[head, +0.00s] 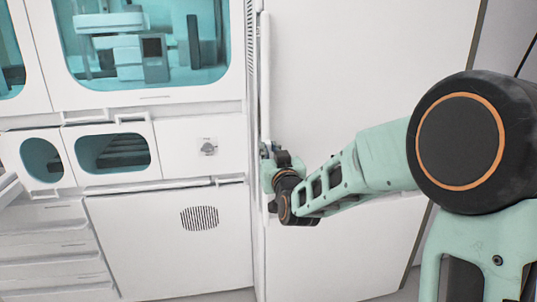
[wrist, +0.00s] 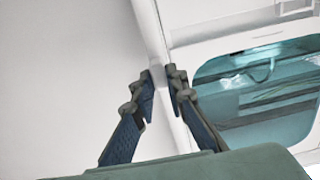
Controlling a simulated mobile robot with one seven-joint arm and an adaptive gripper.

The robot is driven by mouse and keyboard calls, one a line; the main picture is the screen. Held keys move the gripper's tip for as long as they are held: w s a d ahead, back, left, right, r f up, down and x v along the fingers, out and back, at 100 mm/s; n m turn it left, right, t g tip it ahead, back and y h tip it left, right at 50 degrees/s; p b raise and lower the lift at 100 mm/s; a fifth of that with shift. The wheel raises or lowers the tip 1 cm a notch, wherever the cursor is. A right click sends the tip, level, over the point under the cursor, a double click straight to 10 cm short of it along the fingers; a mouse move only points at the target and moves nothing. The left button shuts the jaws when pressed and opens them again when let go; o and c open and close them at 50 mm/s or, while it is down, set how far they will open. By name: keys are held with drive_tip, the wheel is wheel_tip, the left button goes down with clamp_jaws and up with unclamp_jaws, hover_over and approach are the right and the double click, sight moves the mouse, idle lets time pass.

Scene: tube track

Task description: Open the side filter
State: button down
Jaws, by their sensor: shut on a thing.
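The side filter appears as a tall flat white panel (head: 365,70) on the machine's side, right of the front corner in the head view. A slim vertical white handle bar (head: 265,80) runs along its left edge. My gripper (head: 267,155) is at the lower part of this bar. In the wrist view, the two dark fingers of my gripper (wrist: 164,88) are closed around the white bar (wrist: 157,72), one finger on each side. The panel looks flush with the machine; any small gap at its edge cannot be made out.
One window (wrist: 255,90) shows close to the fingers in the wrist view. Some grey floor is free at the lower right.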

drive_tip(key=b+v, duration=0.2)
drive_tip(key=v, duration=0.4)
drive_tip(key=shift+s, duration=0.1)
drive_tip(key=c, duration=1.9)
unclamp_jaws()
drive_tip(key=shift+c, duration=0.2)
drive_tip(key=shift+r, duration=0.1)
